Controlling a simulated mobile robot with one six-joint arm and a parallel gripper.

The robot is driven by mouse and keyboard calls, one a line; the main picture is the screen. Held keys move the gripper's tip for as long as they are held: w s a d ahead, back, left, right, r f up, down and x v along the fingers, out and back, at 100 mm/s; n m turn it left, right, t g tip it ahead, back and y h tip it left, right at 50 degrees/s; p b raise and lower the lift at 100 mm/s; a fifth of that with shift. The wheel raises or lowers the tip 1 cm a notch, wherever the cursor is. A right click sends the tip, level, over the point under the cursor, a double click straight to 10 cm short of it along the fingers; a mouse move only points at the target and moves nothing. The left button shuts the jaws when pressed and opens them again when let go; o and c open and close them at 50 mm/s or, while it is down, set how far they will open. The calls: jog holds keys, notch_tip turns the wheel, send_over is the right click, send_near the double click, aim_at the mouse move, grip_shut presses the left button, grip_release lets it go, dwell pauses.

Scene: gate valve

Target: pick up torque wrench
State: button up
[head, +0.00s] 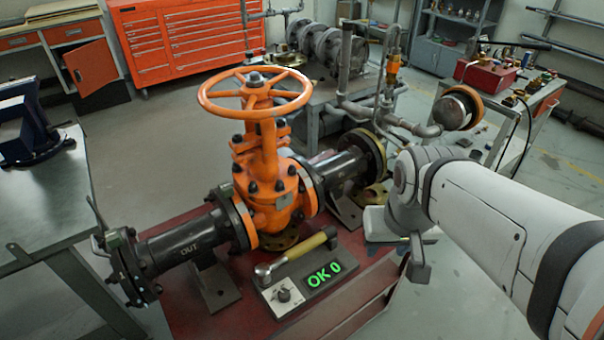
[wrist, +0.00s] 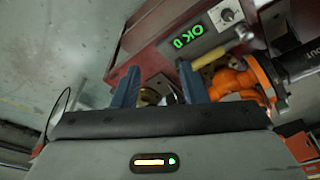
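In the wrist view the wrench handle (wrist: 222,48) shows beyond and to the right of my fingers, next to the display (wrist: 187,38). My gripper (wrist: 157,80) is open, its two blue-grey fingers apart with no wrench between them. In the head view my gripper (head: 418,268) hangs to the right of the tester, clear of the wrench.
An orange gate valve (head: 268,180) with a handwheel (head: 256,95) and dark flanged pipes stands just behind the tester on a red base (head: 185,312). A metal table (head: 45,195) is at left. A cluttered bench (head: 520,95) stands at the right rear. Floor is open at front right.

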jog(key=shift+o, duration=1.4)
jog(key=w+a+f+m+y+b, duration=0.2)
jog(key=w+a+f+y+b, duration=0.1)
jog(key=w+a+f, duration=0.3)
jog(key=shift+a+f, duration=0.35)
jog(key=shift+a, duration=0.6)
jog(key=m+t+b, duration=0.2)
jog(key=m+b, duration=0.2)
jog(key=m, duration=0.5)
send_near(302, 247)
jog(key=f, duration=0.1)
jog(key=a+f, duration=0.1)
jog(key=f, duration=0.2)
jog(key=shift+w+a+f, duration=0.1)
jog(key=shift+w+a, duration=0.25)
jog(key=shift+w, duration=0.05)
jog(key=b+x, duration=0.1)
jog(key=x, duration=0.1)
jog(key=b+x, duration=0.2)
jog(key=x, duration=0.1)
jog(key=b+x, duration=0.1)
jog(key=x, duration=0.1)
jog(key=shift+w+d+f, duration=0.15)
jog(key=shift+w+d, duration=0.05)
jog(key=shift+w, duration=0.25)
jog(key=shift+c, duration=0.3)
grip_shut()
jog(key=shift+w, duration=0.1)
